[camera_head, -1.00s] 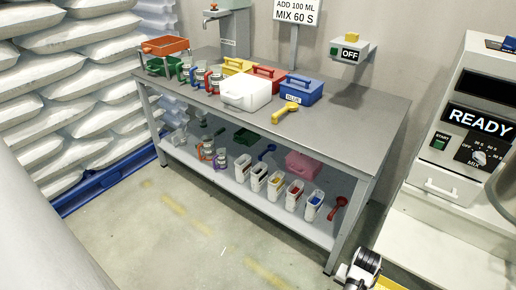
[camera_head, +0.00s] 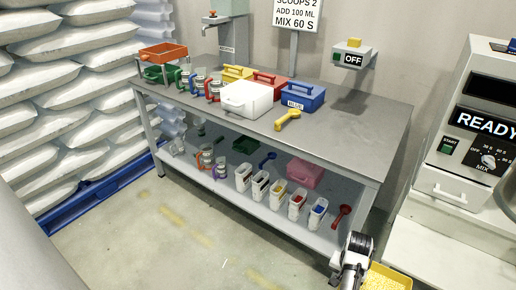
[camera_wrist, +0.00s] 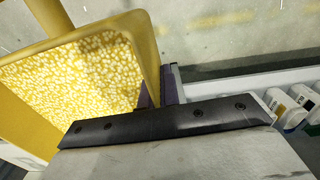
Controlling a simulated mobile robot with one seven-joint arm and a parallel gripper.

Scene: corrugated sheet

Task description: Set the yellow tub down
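The yellow tub (camera_head: 388,278) is at the bottom right edge of the head view, in front of the bench, and is partly cut off. In the wrist view the tub (camera_wrist: 148,45) fills the left side, tilted in the picture, with pale yellow granules inside. My gripper (camera_wrist: 163,92) appears shut on the tub's near wall; one dark finger shows beside the rim and the rest of the grip is hidden. The tub appears held up clear of the floor.
A grey bench (camera_head: 345,140) holds a white tub (camera_head: 247,99), a blue tub (camera_head: 302,96) and a yellow scoop (camera_head: 288,119). Its front right top is clear. Its lower shelf (camera_head: 325,240) carries several small containers. A mixer (camera_head: 475,150) stands at right.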

